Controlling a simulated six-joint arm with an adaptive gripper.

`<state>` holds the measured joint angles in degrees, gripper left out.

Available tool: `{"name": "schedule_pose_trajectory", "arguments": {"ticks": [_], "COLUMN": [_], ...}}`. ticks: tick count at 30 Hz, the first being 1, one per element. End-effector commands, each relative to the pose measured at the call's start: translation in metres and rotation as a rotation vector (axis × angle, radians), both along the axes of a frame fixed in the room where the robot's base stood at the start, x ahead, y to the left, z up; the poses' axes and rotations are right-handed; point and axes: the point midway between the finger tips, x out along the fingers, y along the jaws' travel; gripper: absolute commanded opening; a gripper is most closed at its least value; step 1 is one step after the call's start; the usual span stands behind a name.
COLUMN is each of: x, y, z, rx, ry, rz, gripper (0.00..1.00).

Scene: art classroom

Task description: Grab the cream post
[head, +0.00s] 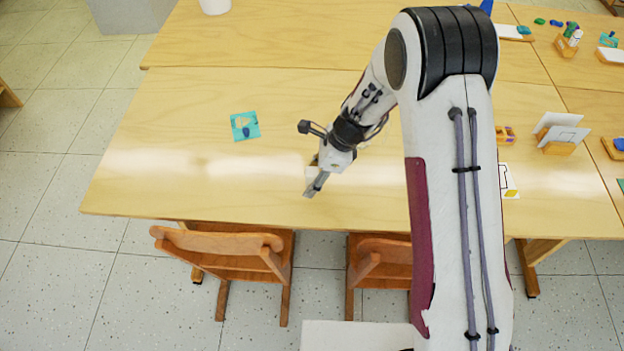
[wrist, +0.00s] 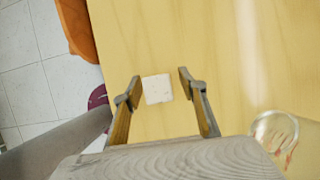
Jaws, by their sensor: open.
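The cream post (wrist: 157,89) shows in the wrist view as a small pale square, seen from above, on the wooden table. My gripper (wrist: 160,86) is open, with one finger on the left and one on the right of the post. A gap shows on each side, so neither finger seems to touch it. In the head view my gripper (head: 311,187) points down low over the table near its front edge. A pale patch of the post (head: 311,172) shows beside it, mostly hidden by the gripper.
A clear round glass (wrist: 275,133) stands close by at the lower right of the wrist view. A teal card (head: 244,125) with a dark blue lump lies left of my gripper. Two wooden chairs (head: 222,242) stand at the front edge. The left part of the table is mostly clear.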

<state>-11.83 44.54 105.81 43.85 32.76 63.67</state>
Motion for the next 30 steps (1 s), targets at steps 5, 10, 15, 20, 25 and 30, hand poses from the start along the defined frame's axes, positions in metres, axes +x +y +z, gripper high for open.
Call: {"name": "schedule_pose_trajectory", "arguments": {"ticks": [5,10,15,20,25,30], "x": [0.0001,0.0001,0.0001,0.0003,0.0003,0.0005], "y": [0.0000,0.0000,-0.0001,0.0000,0.0000,0.0000], "z": [0.0002,0.0003,0.0004,0.0006,0.0006,0.0032], "rx": [0.000,0.000,0.000,0.000,0.000,0.000], "ry": [0.000,0.000,0.000,-0.001,-0.001,-0.002], "rz": [0.000,0.001,0.001,0.001,0.001,0.001], "gripper": [0.42,0.42,0.16,0.00,0.00,0.00]}}
